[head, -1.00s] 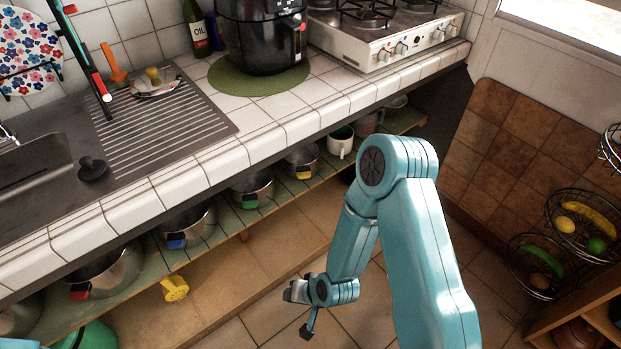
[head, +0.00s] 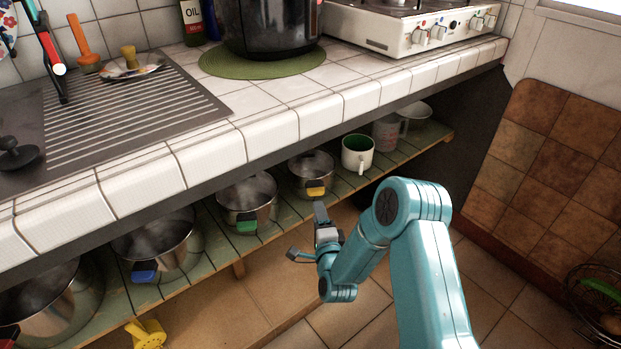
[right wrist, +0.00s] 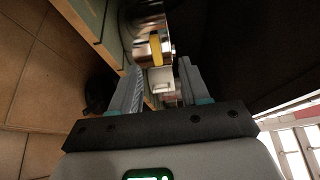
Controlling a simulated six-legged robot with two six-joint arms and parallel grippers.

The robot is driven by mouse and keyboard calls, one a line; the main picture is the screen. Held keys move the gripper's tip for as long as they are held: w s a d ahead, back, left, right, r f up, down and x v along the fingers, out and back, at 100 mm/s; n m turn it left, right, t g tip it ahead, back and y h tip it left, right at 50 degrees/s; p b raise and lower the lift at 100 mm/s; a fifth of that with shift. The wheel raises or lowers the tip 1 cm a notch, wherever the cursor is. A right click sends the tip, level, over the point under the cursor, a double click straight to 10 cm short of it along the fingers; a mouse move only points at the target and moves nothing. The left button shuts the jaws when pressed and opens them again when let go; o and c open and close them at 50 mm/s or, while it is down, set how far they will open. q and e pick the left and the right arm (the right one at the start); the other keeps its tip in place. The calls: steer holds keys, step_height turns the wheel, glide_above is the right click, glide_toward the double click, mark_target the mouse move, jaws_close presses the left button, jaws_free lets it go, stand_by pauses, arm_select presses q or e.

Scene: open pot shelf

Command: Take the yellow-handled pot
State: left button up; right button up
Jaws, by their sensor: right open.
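The yellow-handled pot (head: 311,165) is a small steel pot on the green slatted shelf (head: 292,204) under the counter. Its yellow handle (head: 316,191) faces out over the shelf's front edge. My right gripper (head: 306,234) is open and empty, in front of the shelf and below the handle in the head view, apart from the pot. In the right wrist view the yellow handle (right wrist: 155,49) appears ahead of and between the open fingers (right wrist: 158,82), with part of the pot's steel side behind it. My left gripper is not in view.
A green-handled pot (head: 246,197) stands left of the yellow-handled one, and a white mug (head: 357,153) right of it. A blue-handled pot (head: 158,243) is farther left. The tiled counter edge (head: 215,158) overhangs the shelf.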

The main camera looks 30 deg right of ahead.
mark_target(313, 195)
steer(key=x, duration=0.3)
steer(key=b+x, duration=0.1)
steer(key=x, duration=0.1)
steer(key=b+x, duration=0.1)
steer(key=x, duration=0.2)
steer(key=shift+w+d+f, duration=0.1)
steer(key=shift+w+f, duration=0.2)
steer(key=shift+f, duration=0.05)
steer(key=shift+c, duration=0.4)
jaws_close()
